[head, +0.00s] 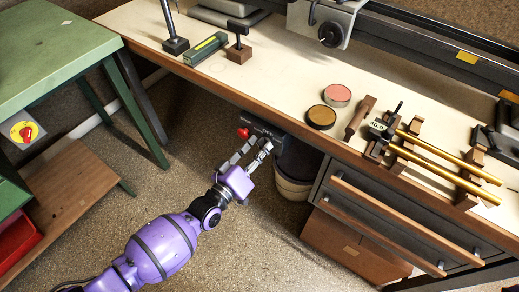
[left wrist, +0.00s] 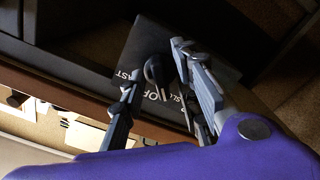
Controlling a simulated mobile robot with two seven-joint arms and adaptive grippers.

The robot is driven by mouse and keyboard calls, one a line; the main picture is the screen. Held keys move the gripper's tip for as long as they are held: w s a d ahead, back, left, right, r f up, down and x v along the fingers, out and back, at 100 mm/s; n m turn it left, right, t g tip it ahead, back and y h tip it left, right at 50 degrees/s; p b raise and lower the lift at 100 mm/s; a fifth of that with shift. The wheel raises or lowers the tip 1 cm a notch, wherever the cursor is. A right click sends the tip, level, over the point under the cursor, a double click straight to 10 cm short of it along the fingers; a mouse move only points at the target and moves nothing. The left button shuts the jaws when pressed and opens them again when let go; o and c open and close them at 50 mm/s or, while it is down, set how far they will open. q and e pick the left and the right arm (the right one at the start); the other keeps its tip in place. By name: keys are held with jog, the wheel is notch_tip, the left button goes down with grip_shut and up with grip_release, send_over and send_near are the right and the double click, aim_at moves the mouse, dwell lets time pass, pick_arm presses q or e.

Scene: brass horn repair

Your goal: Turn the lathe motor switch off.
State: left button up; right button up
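The switch is a dark plate (left wrist: 140,45) with white lettering, where FAST and part of OFF can be read, and a dark knob (left wrist: 155,72) stands on it. In the head view the switch shows as a dark box (head: 264,128) under the bench's front edge, with a red knob (head: 243,132) at its left end. My left gripper (head: 254,144) is open just in front of it. In the left wrist view the open fingers (left wrist: 156,62) lie on either side of the dark knob. I cannot tell whether they touch it or which word it points at. My right gripper is not in view.
The wooden workbench (head: 285,85) carries two round tins (head: 328,108), brass tubes on stands (head: 440,158) and small tools. A bin (head: 293,180) and drawers (head: 395,215) are below it. A green table (head: 50,55) with a red knob on yellow (head: 25,132) stands left.

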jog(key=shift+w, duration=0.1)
pick_arm(q)
jog(key=shift+c, duration=0.7)
grip_shut()
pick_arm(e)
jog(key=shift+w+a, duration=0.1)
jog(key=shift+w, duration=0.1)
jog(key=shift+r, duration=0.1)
pick_arm(q)
jog(key=shift+m, duration=0.4)
jog(key=shift+m+p, duration=0.5)
jog(key=shift+m, duration=3)
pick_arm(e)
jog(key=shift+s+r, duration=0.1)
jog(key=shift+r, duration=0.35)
